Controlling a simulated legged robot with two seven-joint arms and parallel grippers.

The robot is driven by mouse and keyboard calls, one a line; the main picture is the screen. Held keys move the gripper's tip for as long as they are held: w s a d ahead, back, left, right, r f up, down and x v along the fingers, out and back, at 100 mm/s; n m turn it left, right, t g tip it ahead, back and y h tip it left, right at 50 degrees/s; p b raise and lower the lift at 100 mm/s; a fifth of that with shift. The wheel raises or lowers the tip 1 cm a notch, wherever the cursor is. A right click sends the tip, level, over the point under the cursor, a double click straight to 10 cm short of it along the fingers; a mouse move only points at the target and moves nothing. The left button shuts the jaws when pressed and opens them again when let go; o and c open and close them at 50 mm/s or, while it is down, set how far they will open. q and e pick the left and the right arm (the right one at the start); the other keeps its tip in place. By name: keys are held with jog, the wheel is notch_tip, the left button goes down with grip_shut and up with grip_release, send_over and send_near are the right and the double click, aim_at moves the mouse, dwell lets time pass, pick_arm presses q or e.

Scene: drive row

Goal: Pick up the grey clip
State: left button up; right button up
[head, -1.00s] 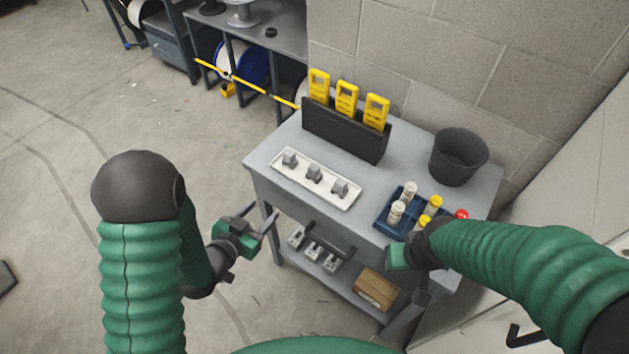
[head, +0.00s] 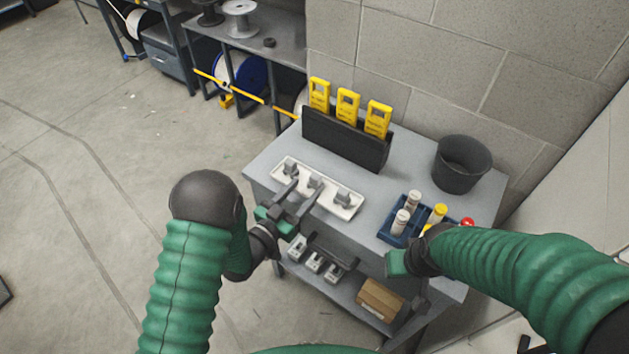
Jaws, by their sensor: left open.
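Three small grey clips stand in a row on a white tray (head: 350,212) on the grey table: a left clip (head: 290,169), a middle clip (head: 316,181) and a right clip (head: 343,197). My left gripper (head: 307,187) is open and empty. Its two fingers reach over the near edge of the tray, with the tips just in front of the left and middle clips. I cannot tell whether they touch anything. My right gripper (head: 409,285) hangs at the table's near right edge, and its fingers are mostly hidden by its own wrist.
A black holder (head: 345,143) with three yellow devices stands behind the tray. A blue tray (head: 390,226) with white and yellow bottles and a dark bin (head: 461,163) are at the right. The lower shelf holds grey parts and a cardboard box (head: 380,299).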

aim_at(313, 182)
pick_arm(q)
jog(key=x, duration=0.4)
jog(key=shift+d+r, duration=0.15)
jog(key=shift+d, duration=0.2)
jog(key=shift+a, duration=0.15)
jog(key=c, duration=0.6)
grip_shut()
